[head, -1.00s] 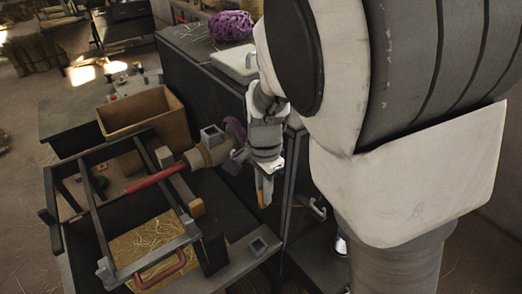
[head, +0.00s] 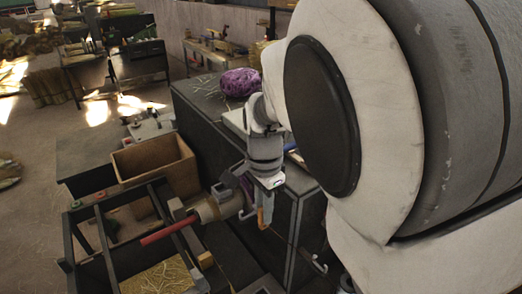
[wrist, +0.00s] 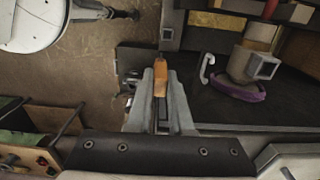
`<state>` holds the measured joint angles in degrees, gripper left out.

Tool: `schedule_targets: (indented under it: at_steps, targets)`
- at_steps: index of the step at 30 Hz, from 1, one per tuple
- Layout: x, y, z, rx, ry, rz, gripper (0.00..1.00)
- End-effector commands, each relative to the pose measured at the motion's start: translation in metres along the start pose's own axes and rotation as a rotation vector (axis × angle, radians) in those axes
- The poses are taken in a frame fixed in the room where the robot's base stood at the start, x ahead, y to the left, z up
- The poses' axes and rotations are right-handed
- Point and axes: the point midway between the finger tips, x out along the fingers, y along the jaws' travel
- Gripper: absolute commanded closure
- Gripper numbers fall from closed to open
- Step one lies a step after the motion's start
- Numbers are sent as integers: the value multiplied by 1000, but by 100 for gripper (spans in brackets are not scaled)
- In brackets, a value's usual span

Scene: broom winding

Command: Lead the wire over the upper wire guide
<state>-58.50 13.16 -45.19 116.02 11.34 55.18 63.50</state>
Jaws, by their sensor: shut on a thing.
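My gripper (head: 264,214) is shut on a small orange wooden piece (wrist: 160,80), which sticks out between the fingers in the wrist view. A pale curved bracket (wrist: 207,68), which looks like a wire guide, stands to the right of the gripper in the wrist view, apart from it. Beside it are the broom head's light wrapped part (head: 215,207) and a purple ring (wrist: 238,91). A second pale bracket (head: 319,263) sits lower on the dark cabinet's side.
A red handle (head: 169,231) lies left of the broom head over a dark frame (head: 88,212). A wooden box (head: 155,166) stands behind. A purple bundle (head: 240,82) rests on the dark cabinet (head: 200,98).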

Motion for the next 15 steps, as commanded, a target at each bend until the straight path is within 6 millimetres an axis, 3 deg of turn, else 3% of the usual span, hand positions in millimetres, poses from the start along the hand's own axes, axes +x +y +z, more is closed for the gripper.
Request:
schedule_targets:
  at_steps: [1,8,15]
  targets:
    - [-13,-1,0,-1,1,-2,100]
    - [-43,-6,2,-1,1,-1,100]
    - [-37,-41,6,1,4,1,100]
